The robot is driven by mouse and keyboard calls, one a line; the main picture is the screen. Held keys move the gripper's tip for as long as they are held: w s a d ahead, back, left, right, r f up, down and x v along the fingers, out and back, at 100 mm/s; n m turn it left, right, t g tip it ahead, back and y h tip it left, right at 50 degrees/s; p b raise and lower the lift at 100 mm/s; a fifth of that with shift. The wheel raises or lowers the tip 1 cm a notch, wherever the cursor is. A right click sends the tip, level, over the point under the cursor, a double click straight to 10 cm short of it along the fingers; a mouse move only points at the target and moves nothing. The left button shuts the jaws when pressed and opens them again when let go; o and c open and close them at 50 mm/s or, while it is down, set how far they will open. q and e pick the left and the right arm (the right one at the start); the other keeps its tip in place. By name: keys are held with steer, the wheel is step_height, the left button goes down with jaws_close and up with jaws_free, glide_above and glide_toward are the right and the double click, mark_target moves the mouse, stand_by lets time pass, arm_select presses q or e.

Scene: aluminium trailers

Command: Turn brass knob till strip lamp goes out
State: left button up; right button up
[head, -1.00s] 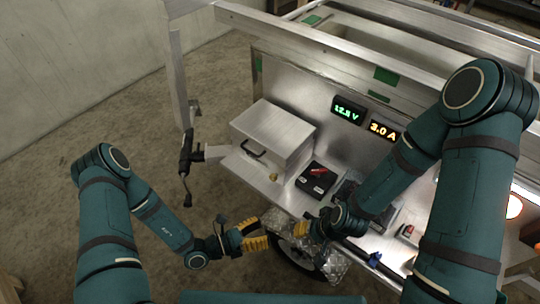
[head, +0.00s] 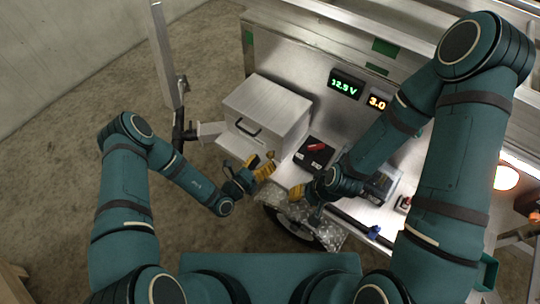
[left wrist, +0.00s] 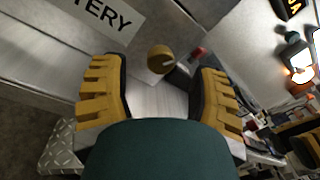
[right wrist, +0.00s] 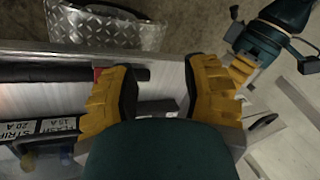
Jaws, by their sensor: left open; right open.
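The brass knob (left wrist: 160,58) is round and sits between the open fingers of my left gripper (left wrist: 155,95), apart from both, in the left wrist view. In the head view the knob (head: 270,155) is small, at the box's lower right corner, with my left gripper (head: 264,168) just below it. My right gripper (head: 297,192) is open and empty over the bench's front edge; its fingers (right wrist: 160,95) frame bare metal in the right wrist view. A bright lit strip, apparently the strip lamp (head: 521,166), shows at the head view's right edge, partly cut off.
A metal box (head: 268,112) with a black handle stands behind the knob. A black unit with a red part (head: 314,153) is to its right. Lit meters read 12.5 V (head: 346,84) and 3.0 (head: 377,102). A tread-plate fender (head: 318,226) lies below the front edge.

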mark_target(268, 157)
arm_select(q)
steer(key=shift+x, duration=1.8)
jaws_close()
steer(key=shift+r+m+p, duration=0.15)
steer(key=shift+m+p, duration=0.9)
steer(key=shift+m, duration=0.55)
steer(key=shift+m+p, duration=0.45)
steer(key=shift+m, duration=0.45)
jaws_free()
steer(key=shift+y, duration=0.3)
steer(key=shift+a, duration=0.1)
